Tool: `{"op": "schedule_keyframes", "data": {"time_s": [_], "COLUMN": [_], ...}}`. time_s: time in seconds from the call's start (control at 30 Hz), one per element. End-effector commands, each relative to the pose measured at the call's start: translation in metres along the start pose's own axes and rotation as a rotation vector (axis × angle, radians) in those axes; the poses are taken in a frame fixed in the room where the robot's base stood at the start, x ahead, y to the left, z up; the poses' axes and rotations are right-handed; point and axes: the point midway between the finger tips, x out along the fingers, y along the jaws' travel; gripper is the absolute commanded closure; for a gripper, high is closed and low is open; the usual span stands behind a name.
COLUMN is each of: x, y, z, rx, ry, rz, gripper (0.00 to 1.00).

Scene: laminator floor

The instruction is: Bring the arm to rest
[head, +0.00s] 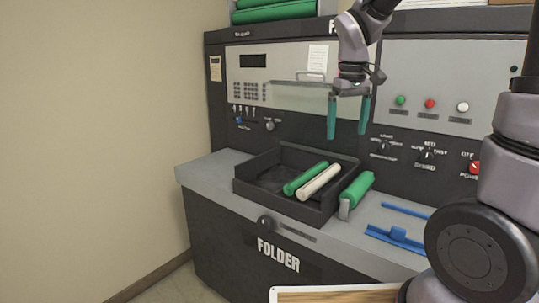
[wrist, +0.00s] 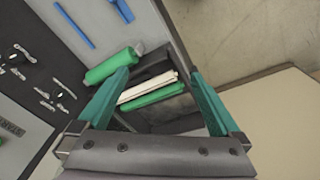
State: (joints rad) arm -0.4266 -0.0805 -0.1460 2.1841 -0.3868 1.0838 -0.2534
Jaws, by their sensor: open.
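My gripper (head: 348,118) has two teal fingers and is open and empty. In the head view it hangs in front of the machine's panel, above the right back part of a black tray (head: 243,189). The wrist view shows the fingers (wrist: 156,95) spread apart, with the tray beyond them. A green roll (head: 305,178) and a cream roll (head: 319,182) lie side by side in the tray. Another green roll (head: 357,188) with a grey end lies outside the tray on its right. The fingers touch none of them as far as I can see.
The folder machine (head: 215,240) has a grey worktop and a back panel with buttons and knobs. A clear flap (head: 298,97) juts from the panel beside my gripper. Blue tools (head: 398,238) lie at the right of the worktop. A wall (head: 90,140) stands at the left.

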Motion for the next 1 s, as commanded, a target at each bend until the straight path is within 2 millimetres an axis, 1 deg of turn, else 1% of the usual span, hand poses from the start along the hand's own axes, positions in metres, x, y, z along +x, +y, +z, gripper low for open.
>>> {"op": "schedule_keyframes", "data": {"time_s": [0.03,0.2,0.3,0.4,0.5,0.6,0.7,1.0], "x": [-0.016,-0.055,-0.073,-0.085,-0.093,-0.097,-0.098,-0.099], "y": [0.008,0.019,0.022,0.023,0.022,0.021,0.02,0.02], "z": [0.013,0.053,0.077,0.097,0.111,0.12,0.124,0.124], "rx": [0.071,0.286,0.407,0.509,0.586,0.634,0.656,0.66], "ry": [0.05,0.201,0.29,0.369,0.431,0.47,0.488,0.49], "rz": [-0.029,-0.113,-0.154,-0.185,-0.206,-0.219,-0.226,-0.228], "gripper": [0.0,0.0,0.0,0.0,0.0,0.0,0.0,0.0]}}
